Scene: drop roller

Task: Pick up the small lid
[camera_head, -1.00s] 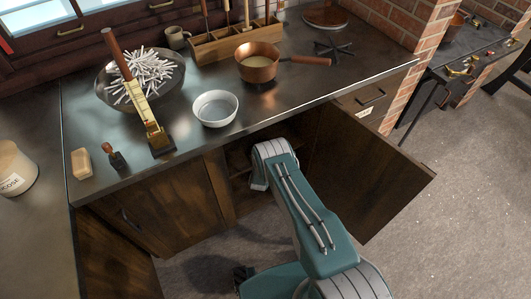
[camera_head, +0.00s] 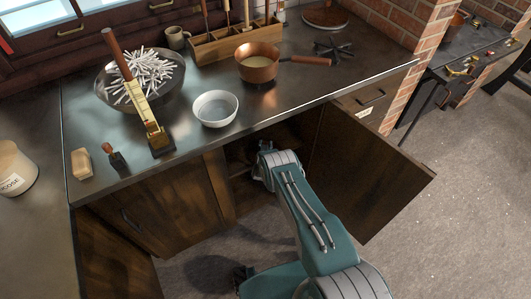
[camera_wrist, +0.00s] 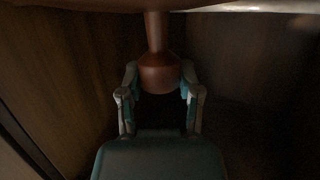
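In the wrist view a reddish-brown knob (camera_wrist: 159,75) on a short stem joins a wider brown rounded surface (camera_wrist: 90,4) cut off by the top edge. This looks like the lid and its handle, but most of it is out of frame. My gripper (camera_wrist: 159,77) has its two fingers apart, one on each side of the knob. Contact between fingers and knob cannot be made out in the dark. In the head view my arm reaches into the open cabinet under the counter, and the gripper and lid are hidden there.
The cabinet door (camera_head: 370,175) stands open to the right of my arm. The counter front edge (camera_head: 300,118) is above it. On the counter are a white bowl (camera_head: 215,109), a copper pan (camera_head: 258,68) and a wide bowl of white sticks (camera_head: 105,90). Dark wooden walls surround the gripper.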

